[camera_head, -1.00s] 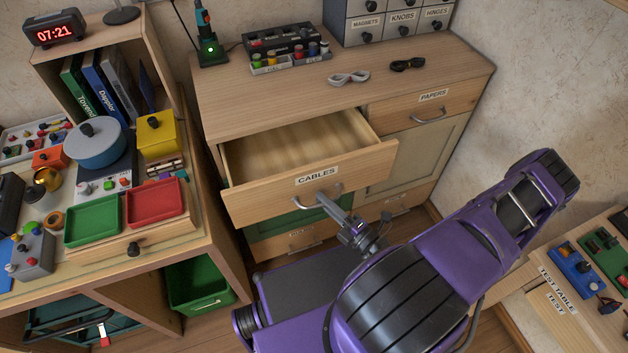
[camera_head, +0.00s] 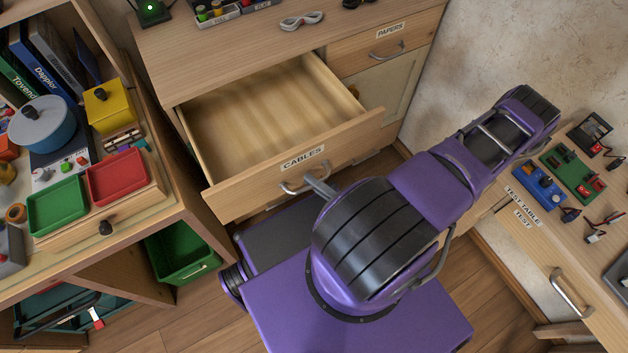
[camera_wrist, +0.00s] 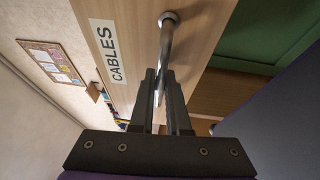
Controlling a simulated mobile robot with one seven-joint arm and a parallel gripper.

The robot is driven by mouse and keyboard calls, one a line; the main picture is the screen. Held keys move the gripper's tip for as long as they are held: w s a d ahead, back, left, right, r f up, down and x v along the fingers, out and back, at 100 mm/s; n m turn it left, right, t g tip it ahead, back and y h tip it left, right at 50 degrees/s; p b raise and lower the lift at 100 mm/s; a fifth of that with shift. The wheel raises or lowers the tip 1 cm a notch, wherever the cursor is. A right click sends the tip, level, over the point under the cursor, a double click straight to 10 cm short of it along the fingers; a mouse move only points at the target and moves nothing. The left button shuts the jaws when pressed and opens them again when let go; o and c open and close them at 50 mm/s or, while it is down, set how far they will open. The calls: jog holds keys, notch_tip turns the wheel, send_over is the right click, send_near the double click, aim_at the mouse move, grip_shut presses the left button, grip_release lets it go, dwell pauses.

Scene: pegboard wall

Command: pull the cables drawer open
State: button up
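The cables drawer (camera_head: 250,185), with a white CABLES label (camera_head: 303,158), stands well out of the wooden cabinet. Its inside (camera_head: 270,110) looks bare. Its metal handle (camera_head: 290,188) is on the drawer front. My gripper (camera_wrist: 160,75) has its two dark fingers on either side of the handle bar (camera_wrist: 167,40), close together and shut on it. In the head view my arm hides most of the gripper at the handle. The CABLES label also shows beside the fingers in the wrist view (camera_wrist: 108,50).
The papers drawer (camera_head: 365,53) is shut at the right. A shelf unit with red (camera_head: 117,176) and green (camera_head: 58,205) trays stands left. A green bin (camera_head: 183,252) sits low beside the drawer. A test table (camera_head: 560,235) is at the right.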

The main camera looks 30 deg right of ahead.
jog(key=o, duration=0.4)
jog(key=b+v, duration=0.1)
jog(key=v, duration=1.6)
jog(key=shift+s+d+r, duration=0.1)
jog(key=shift+s+d, duration=0.05)
